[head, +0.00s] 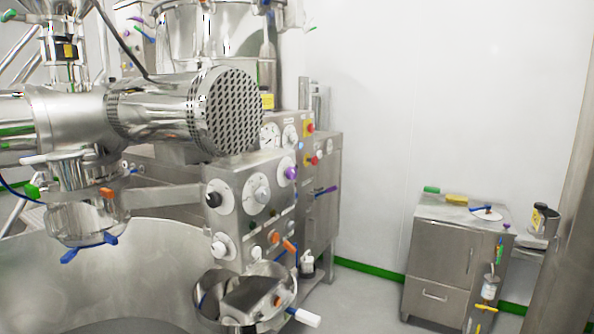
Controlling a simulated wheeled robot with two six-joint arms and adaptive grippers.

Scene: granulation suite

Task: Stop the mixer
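The mixer is a large stainless machine with a wide steel bowl (120,275) at lower left and a horizontal motor housing (160,112) with a perforated round end. Its front control box (250,205) carries white dials, a black knob (214,199), a purple knob (291,173), an orange knob (275,237) and an orange lever (290,246). I cannot tell whether the mixer is running. Neither of my grippers is in view.
A round steel outlet (215,296) with a white-tipped handle (305,317) juts out below the control box. A steel cabinet (440,250) with small items on top stands at right. Grey floor (365,295) is clear between machine and cabinet. A steel column (572,230) edges the right.

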